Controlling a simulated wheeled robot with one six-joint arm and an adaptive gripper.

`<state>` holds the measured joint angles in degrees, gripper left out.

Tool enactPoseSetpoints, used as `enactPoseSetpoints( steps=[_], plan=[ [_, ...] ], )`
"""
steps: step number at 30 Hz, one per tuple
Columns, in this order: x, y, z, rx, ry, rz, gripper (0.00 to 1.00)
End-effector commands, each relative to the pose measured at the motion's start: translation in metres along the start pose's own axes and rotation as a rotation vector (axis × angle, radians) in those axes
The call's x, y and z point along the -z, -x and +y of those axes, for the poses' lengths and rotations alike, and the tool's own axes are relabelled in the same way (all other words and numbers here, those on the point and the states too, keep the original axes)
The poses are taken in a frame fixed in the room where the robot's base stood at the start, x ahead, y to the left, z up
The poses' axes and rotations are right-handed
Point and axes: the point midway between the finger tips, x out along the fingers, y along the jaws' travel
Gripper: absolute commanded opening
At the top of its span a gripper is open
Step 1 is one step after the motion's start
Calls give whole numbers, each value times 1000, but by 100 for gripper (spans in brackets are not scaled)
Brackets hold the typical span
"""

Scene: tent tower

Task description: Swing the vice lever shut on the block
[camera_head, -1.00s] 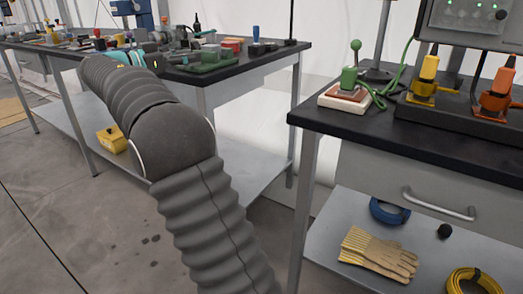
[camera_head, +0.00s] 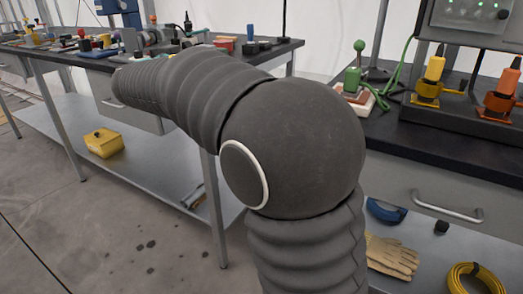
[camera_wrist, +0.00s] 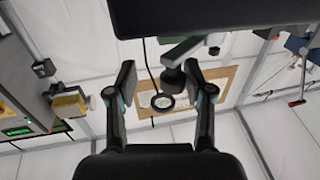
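I cannot make out the vice, its lever or the block for certain in any view. In the head view my arm covers part of the far left workbench (camera_head: 268,58); small parts and tools show along its back. My gripper (camera_wrist: 160,86) shows in the wrist view with its two fingers wide apart and nothing between them. It faces a pale wall with a tan board (camera_wrist: 228,84), away from any bench top. A dark ring on an arm (camera_wrist: 162,102) appears beyond the fingers. In the head view my gripper is hidden behind my arm.
A yellow box (camera_head: 104,142) sits on the left bench's lower shelf. Gloves (camera_head: 392,256) lie below right.

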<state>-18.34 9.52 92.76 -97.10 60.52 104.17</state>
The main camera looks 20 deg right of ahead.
Motion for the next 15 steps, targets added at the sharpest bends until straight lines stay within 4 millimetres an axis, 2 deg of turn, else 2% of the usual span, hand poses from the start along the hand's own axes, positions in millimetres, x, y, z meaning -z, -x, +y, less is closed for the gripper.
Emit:
enactPoseSetpoints(
  steps=[15],
  plan=[
    [-3, 78, 0, -1, -1, -1, 49]
  ],
)
